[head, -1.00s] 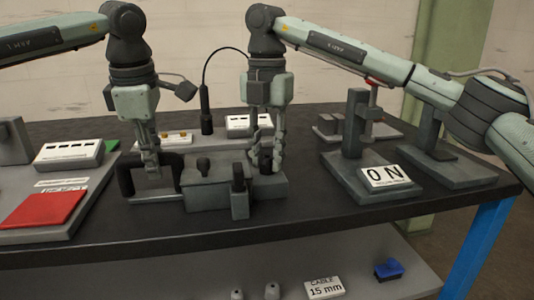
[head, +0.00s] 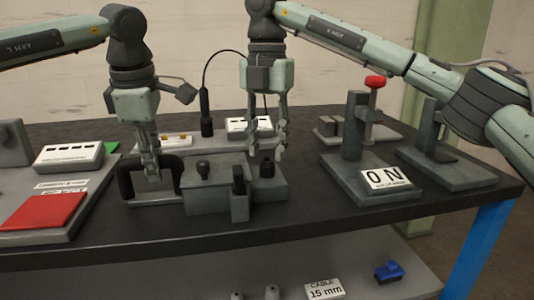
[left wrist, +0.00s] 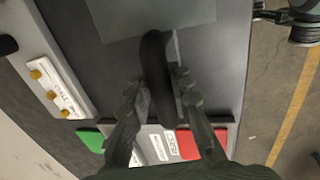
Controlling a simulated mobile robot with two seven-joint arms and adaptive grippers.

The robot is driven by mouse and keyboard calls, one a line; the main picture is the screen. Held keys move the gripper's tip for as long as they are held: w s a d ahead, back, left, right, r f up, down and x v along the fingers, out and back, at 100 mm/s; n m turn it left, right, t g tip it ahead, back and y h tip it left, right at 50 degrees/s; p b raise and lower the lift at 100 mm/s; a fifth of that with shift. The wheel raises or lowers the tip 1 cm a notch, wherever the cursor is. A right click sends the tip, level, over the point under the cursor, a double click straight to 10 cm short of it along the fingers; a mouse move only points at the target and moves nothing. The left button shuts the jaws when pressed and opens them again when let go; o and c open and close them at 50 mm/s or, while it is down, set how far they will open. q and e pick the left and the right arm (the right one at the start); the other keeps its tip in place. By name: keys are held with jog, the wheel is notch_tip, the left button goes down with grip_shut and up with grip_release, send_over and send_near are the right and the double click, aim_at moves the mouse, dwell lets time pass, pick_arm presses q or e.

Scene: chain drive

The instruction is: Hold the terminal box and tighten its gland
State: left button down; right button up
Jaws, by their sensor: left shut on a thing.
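The grey terminal box (head: 210,190) sits on the dark bench in the middle of the head view, with a black arched handle (head: 125,180) at its left end. My left gripper (head: 152,172) is shut on this handle; the left wrist view shows its fingers on both sides of the black bar (left wrist: 154,58). A short black knob, apparently the gland (head: 267,169), stands on the box's right part. My right gripper (head: 266,154) is just above it, fingers apart and pointing down, with nothing visible between them. Other black knobs (head: 203,168) stand on the box.
To the left are a red pad (head: 42,211) and a white block (head: 68,155). A black probe on a cord (head: 206,124) hangs behind the box.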

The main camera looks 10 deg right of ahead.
aim_at(267, 160)
notch_tip(267, 160, up, 10)
jog(key=shift+f, duration=0.25)
pick_arm(q)
jog(key=c, duration=1.3)
grip_release()
